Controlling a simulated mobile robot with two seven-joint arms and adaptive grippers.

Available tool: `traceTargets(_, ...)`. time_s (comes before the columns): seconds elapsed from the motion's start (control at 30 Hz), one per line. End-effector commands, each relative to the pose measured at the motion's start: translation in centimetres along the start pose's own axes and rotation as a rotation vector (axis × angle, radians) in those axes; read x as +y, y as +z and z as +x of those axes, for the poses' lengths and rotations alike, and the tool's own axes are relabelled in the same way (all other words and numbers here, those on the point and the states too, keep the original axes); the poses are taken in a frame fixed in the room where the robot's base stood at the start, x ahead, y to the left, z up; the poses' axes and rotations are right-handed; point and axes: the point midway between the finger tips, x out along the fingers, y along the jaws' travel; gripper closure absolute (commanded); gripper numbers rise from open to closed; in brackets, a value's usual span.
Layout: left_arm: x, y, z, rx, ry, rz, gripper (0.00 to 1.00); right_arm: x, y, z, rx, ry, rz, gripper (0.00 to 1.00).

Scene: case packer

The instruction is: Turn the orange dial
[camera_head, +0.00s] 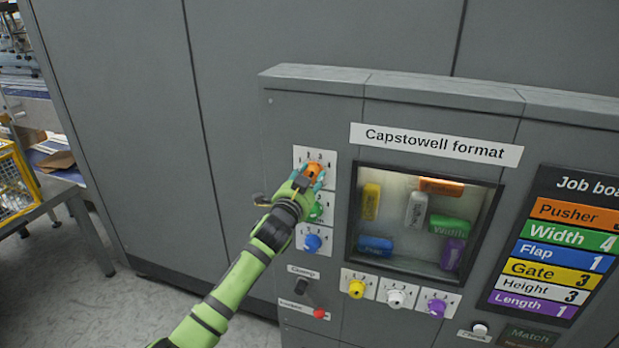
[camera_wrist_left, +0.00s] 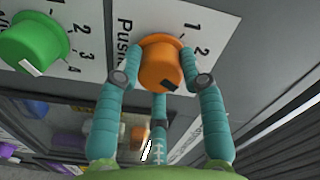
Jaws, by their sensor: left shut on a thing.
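The orange dial (camera_head: 314,169) sits on the top white numbered plate at the left of the grey panel. It also shows in the left wrist view (camera_wrist_left: 160,64), with a dark mark on its face toward the lower right, and the numbers 1 and 2 readable on the plate beside it. My left gripper (camera_head: 310,178) is shut on the orange dial, its teal fingers (camera_wrist_left: 161,80) around the knob's sides. My right gripper is not in view. The job board (camera_head: 560,240) lists Pusher in orange, its number cut off at the picture's edge in part.
The green dial (camera_head: 316,211) and blue dial (camera_head: 312,242) sit just below. Yellow (camera_head: 356,288), white (camera_head: 396,298) and purple (camera_head: 437,307) dials line up under the window (camera_head: 420,222).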

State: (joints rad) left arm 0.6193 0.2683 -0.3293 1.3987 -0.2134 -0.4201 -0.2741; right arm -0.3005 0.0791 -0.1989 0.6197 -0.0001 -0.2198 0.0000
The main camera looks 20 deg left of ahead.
Motion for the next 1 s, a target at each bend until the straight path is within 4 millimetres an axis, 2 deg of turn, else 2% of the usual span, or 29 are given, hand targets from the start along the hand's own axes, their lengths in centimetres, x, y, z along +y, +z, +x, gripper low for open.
traceTargets(0.23, 0.26, 0.50, -0.02, -0.011, 0.006, 0.063, 0.93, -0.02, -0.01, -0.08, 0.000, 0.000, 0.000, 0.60)
traceTargets(0.7, 0.26, 0.52, -0.02, -0.012, 0.006, 0.073, 0.93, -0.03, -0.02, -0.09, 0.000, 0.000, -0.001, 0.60)
traceTargets(0.73, 0.26, 0.52, -0.02, -0.012, 0.006, 0.073, 0.48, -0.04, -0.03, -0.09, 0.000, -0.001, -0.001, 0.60)
traceTargets(0.77, 0.26, 0.52, -0.02, -0.012, 0.006, 0.073, 0.36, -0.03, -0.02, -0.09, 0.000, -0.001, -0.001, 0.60)
traceTargets(1.0, 0.10, 0.25, -0.01, -0.006, 0.003, 0.072, 0.36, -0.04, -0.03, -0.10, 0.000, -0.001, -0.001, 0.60)
